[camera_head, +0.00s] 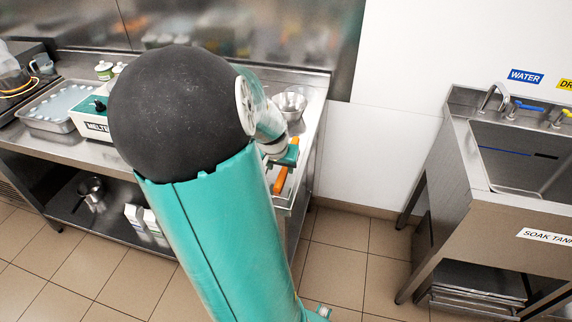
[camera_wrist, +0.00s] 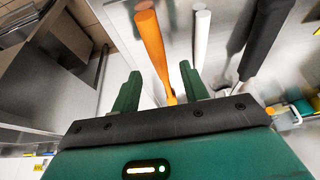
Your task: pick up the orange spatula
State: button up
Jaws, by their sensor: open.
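The orange spatula (camera_wrist: 150,37) shows in the wrist view as a long orange handle. It runs from the top of the picture down between the fingers of my gripper (camera_wrist: 160,72). The fingers are open, one on each side of the handle, with a gap to it visible. The spatula's lower end is hidden behind the gripper body. In the head view a piece of the orange spatula (camera_head: 280,181) shows on the right end of the steel counter, just below my gripper (camera_head: 287,157). My arm hides much of that area.
In the wrist view a white-handled tool (camera_wrist: 199,40) lies close right of the spatula, and a black-handled tool (camera_wrist: 263,42) lies farther right. In the head view a metal bowl (camera_head: 290,105) stands behind the gripper. A soak tank (camera_head: 500,210) stands apart at right.

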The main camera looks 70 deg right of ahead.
aim_at(282, 172)
jog(key=shift+x, duration=1.65)
grip_shut()
